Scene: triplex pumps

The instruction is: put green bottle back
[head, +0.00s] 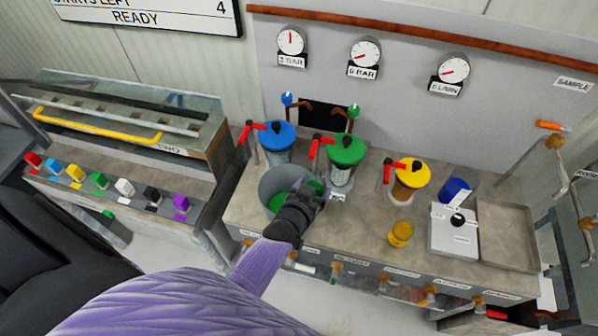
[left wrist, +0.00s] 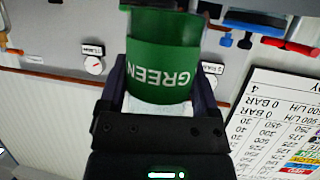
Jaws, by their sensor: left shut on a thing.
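My left gripper (head: 306,199) is shut on the green bottle (head: 317,187), at the grey round bucket (head: 266,184) on the counter. In the left wrist view the bottle (left wrist: 165,55) fills the space between the fingers (left wrist: 160,95), with its GREEN label facing the camera and upside down in the picture. A white band shows by the fingers. In the head view the gripper hides most of the bottle, and green also shows at the bucket's inside. I cannot tell whether the bottle touches the bucket. My right gripper is not in view.
Blue-lidded (head: 277,136), green-lidded (head: 346,151) and yellow-lidded (head: 411,173) pumps with red handles stand behind. A yellow bottle (head: 401,233) stands at the front, a blue container (head: 457,189) farther right. A white box (head: 453,234) and grey tray (head: 507,236) occupy the right end.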

